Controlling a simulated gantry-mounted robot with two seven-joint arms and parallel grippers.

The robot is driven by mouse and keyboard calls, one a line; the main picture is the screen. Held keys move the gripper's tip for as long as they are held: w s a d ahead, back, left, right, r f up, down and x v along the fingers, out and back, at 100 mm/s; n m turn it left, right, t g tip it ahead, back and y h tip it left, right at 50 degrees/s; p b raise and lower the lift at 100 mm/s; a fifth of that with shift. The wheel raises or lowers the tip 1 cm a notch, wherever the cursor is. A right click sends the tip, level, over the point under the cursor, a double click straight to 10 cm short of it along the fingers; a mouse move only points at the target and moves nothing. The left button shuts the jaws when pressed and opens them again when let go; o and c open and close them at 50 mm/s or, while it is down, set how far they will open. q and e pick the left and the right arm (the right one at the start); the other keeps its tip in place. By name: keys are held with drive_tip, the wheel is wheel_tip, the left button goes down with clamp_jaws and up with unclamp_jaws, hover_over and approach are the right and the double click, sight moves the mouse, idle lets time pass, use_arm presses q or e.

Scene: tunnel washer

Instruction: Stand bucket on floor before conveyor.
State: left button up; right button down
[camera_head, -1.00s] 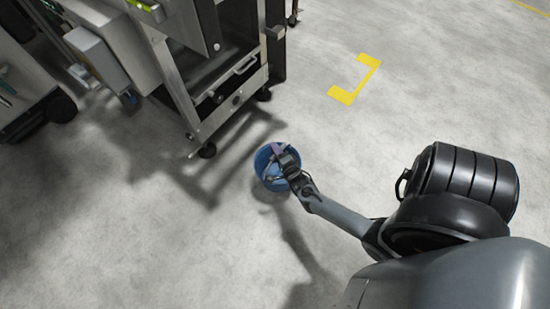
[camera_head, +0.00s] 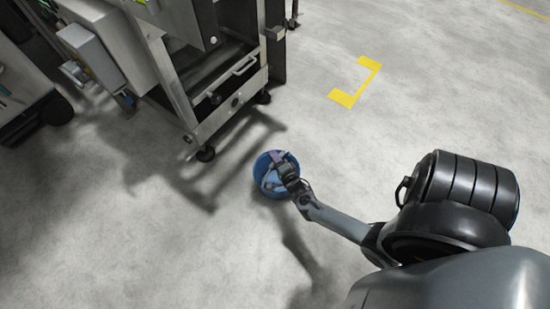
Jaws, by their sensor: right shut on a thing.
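A round blue bucket (camera_head: 262,166) shows near the middle of the head view, with some light and purple items in its opening. My right gripper (camera_head: 279,168) is at the bucket's right side and is shut on it. The gripper's fingertips are small and partly hidden, so the exact grip point is unclear. The bucket looks upright; I cannot tell whether its base touches the floor. The steel-framed machine (camera_head: 222,116) stands up and left of the bucket, with clear floor between them. My left gripper is not in view.
A yellow floor marking (camera_head: 345,98) lies up and right of the bucket. A wheeled grey unit (camera_head: 30,75) is at the far left. Bare concrete floor (camera_head: 130,250) is free below and around the bucket.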

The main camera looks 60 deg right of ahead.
drive_tip(key=c, duration=1)
unclamp_jaws()
drive_tip(key=shift+o, duration=0.4)
